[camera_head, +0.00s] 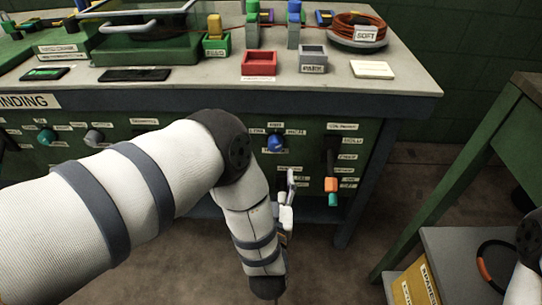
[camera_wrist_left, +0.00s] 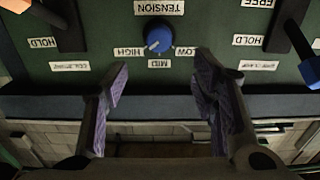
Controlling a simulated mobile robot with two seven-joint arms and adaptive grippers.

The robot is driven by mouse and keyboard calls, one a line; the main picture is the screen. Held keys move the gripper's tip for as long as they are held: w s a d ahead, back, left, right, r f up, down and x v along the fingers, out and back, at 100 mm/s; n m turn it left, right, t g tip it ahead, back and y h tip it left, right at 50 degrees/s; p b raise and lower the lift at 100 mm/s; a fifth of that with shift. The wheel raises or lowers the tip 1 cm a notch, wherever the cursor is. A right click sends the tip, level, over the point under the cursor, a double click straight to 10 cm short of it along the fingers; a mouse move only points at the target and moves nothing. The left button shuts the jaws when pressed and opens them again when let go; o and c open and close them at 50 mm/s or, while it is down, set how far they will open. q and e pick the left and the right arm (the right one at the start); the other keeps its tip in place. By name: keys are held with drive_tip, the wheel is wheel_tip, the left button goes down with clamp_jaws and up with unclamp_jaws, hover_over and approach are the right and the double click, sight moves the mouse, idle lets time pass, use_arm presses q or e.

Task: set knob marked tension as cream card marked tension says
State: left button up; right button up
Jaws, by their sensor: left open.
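The blue knob (camera_wrist_left: 159,40) under the TENSION label (camera_wrist_left: 158,7) is on the green panel in the left wrist view, where the lettering is upside down. HIGH, MID and LOW labels surround it. A pale mark on its lower left seems to lie between HIGH and MID. A blue knob in the head view (camera_head: 276,141) appears to be the same one. My left gripper (camera_wrist_left: 160,80) is open and empty, its fingers apart and short of the knob; it also shows in the head view (camera_head: 287,200). I cannot make out a cream card marked tension. My right gripper is out of view.
A lever with an orange and green handle (camera_head: 331,185) hangs right of the knob. A blue-ended lever (camera_wrist_left: 310,70) shows in the left wrist view. The bench top (camera_head: 405,85) holds a red tray (camera_head: 259,63), a grey tray (camera_head: 312,59) and a blank-looking pale block (camera_head: 372,69).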

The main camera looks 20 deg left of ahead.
sight(275, 147)
use_arm(q)
drive_tip(key=b+x, duration=0.1)
drive_tip(key=x, duration=0.9)
drive_tip(key=shift+w+f, duration=0.1)
drive_tip(key=shift+w, duration=0.1)
drive_tip(key=c, duration=1.2)
